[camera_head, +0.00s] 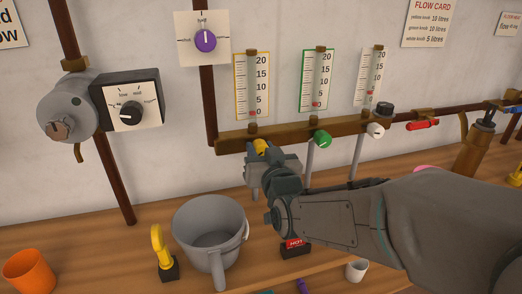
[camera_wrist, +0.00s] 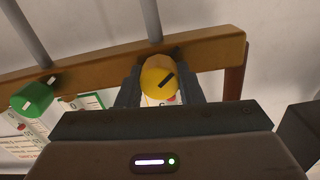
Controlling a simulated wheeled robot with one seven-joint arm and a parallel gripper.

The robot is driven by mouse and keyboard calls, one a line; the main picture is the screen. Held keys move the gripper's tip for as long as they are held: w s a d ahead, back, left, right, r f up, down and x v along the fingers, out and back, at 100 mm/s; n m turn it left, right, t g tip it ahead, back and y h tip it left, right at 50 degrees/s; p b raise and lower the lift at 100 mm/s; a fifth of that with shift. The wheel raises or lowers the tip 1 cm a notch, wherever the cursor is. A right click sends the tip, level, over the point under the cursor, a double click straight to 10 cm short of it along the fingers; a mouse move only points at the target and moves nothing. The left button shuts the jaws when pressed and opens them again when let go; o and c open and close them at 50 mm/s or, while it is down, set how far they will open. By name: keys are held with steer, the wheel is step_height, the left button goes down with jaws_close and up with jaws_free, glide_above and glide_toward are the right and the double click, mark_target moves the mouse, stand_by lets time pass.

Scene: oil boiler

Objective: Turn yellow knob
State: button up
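The yellow knob (camera_head: 261,146) sits on the brown bar under the yellow-framed gauge. In the head view my gripper (camera_head: 265,158) is right at it and hides part of it. In the wrist view the yellow knob (camera_wrist: 160,76), with a dark slanted mark on its face, lies between the two fingers of my gripper (camera_wrist: 160,88). One finger is on each side, close to its edges. I cannot tell whether the fingers press on it or stand just clear.
A green knob (camera_head: 322,139) and a white knob (camera_head: 375,130) sit further right on the bar (camera_head: 350,126). A grey jug (camera_head: 185,228), a yellow-handled object (camera_head: 158,245) and an orange cup (camera_head: 30,272) stand on the wooden counter. Rods come down below the bar.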

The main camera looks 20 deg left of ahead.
steer(key=shift+f+m+b, duration=0.15)
steer(key=shift+m+b, duration=0.15)
steer(key=shift+b, duration=0.35)
steer(key=m+b, duration=0.1)
steer(key=b, duration=0.2)
steer(key=shift+f+m, duration=0.15)
steer(key=shift+m, duration=0.25)
steer(key=m+b, duration=0.3)
steer(key=b, duration=0.2)
steer(key=shift+f+m, duration=0.1)
steer(key=shift+m, duration=0.2)
steer(key=m+b, duration=0.3)
steer(key=b, duration=0.1)
steer(key=shift+m+b, duration=0.35)
steer(key=shift+m, duration=0.05)
steer(key=m+b, duration=0.3)
steer(key=b, duration=0.1)
steer(key=shift+m, duration=0.3)
steer(key=m+b, duration=0.3)
steer(key=m, duration=0.2)
steer(key=shift+r+b, duration=0.2)
steer(key=shift+b, duration=0.1)
steer(key=m+b, duration=0.1)
steer(key=m, duration=0.4)
